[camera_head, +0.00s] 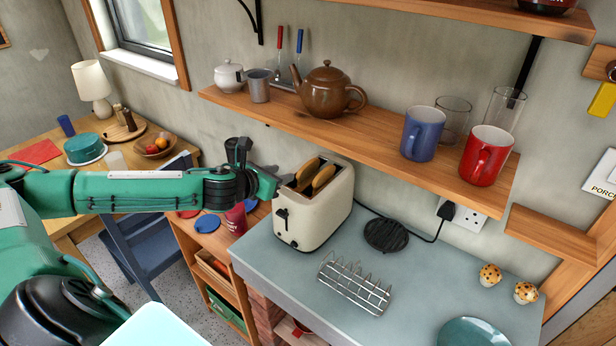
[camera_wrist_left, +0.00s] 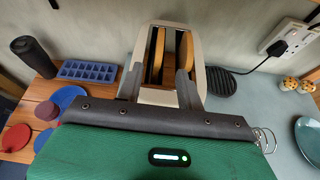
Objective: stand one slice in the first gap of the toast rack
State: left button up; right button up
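A cream toaster (camera_head: 313,215) stands on the grey-blue worktop with two browned slices sticking up from its slots, the left slice (camera_head: 306,169) and the right slice (camera_head: 323,177). The silver wire toast rack (camera_head: 355,285) stands empty in front of the toaster; part of its wire shows in the left wrist view (camera_wrist_left: 266,140). My left gripper (camera_head: 282,179) is at the toaster's left end. In the left wrist view its fingers (camera_wrist_left: 159,78) are apart with nothing between them, short of the slices. My right gripper is not in view.
A black trivet (camera_head: 386,235) lies behind the rack. Two muffins (camera_head: 490,275) and a teal plate (camera_head: 472,334) are on the right. A shelf (camera_head: 370,134) with mugs and a teapot runs above the worktop. A dark red cup (camera_head: 236,219) stands left of the toaster.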

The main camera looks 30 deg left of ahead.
aim_at(304, 167)
pick_arm(q)
jog(key=p+x, duration=0.2)
jog(key=x, duration=0.4)
jog(key=shift+w+f, duration=0.15)
jog(key=shift+w, duration=0.15)
jog(key=shift+w+d+f, duration=0.1)
jog(key=shift+w+f, duration=0.1)
jog(key=shift+w, duration=0.1)
jog(key=shift+w+p, duration=0.5)
jog(key=shift+p, duration=0.2)
jog(key=p+x, duration=0.1)
jog(key=x, duration=0.2)
jog(key=shift+f+p, duration=0.1)
jog(key=shift+p, duration=0.25)
jog(key=shift+w+f, duration=0.3)
jog(key=shift+w, duration=0.2)
jog(key=shift+c, duration=0.3)
grip_shut()
